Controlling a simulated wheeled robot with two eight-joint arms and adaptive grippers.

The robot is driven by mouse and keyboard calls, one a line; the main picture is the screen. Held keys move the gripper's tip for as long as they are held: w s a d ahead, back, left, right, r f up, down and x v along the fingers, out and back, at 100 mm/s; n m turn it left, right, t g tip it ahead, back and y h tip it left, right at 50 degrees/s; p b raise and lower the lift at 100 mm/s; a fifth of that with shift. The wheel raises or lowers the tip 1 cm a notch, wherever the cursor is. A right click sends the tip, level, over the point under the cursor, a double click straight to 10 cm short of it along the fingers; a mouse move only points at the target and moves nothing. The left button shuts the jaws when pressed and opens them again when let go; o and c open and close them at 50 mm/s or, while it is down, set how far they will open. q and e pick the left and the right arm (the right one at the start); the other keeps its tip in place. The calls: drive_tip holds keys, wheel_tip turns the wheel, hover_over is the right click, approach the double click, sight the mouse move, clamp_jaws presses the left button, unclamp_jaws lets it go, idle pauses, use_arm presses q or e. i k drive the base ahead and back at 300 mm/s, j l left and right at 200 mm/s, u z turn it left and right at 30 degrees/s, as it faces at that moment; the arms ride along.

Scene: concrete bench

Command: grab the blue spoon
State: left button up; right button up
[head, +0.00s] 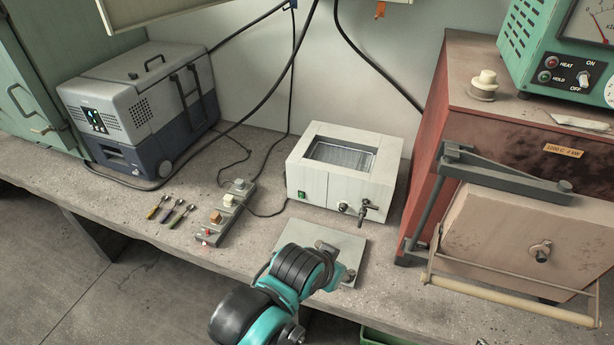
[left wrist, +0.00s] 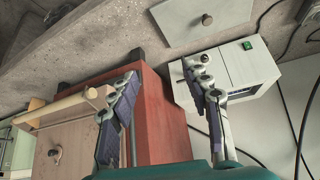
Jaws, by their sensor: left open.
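Several small spoons (head: 171,210) lie side by side on the concrete bench, left of the power strip, in the head view. Their handles look yellowish, dark and greenish; they are too small for me to tell which is blue. My left gripper (left wrist: 160,72) is open and empty in the left wrist view, its two fingers spread before the red furnace and white bath. In the head view my teal and black left arm reaches over the bench front, well right of the spoons, and mostly hides the gripper. No spoon shows in the left wrist view. My right gripper is not in view.
A power strip (head: 224,212) with cables lies right of the spoons. A portable cooler (head: 140,110) stands behind them. The white bath (head: 340,187), a flat plate (head: 322,236) and the red furnace (head: 425,170) stand further right. Bench space in front of the strip is clear.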

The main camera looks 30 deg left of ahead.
sight(178, 202)
drive_tip(key=u, duration=2.3)
drive_tip(key=z, duration=0.7)
drive_tip(key=i+j+z, duration=0.1)
drive_tip(key=j+z, duration=0.35)
drive_tip(key=i+j+z, duration=0.1)
drive_tip(key=j+z, duration=0.85)
drive_tip(key=j, duration=0.4)
drive_tip(key=k+j+z, duration=0.1)
drive_tip(key=j, duration=0.3)
drive_tip(key=k+j, duration=0.15)
drive_tip(key=j, duration=0.25)
drive_tip(key=k+j+z, duration=0.1)
drive_tip(key=j, duration=0.3)
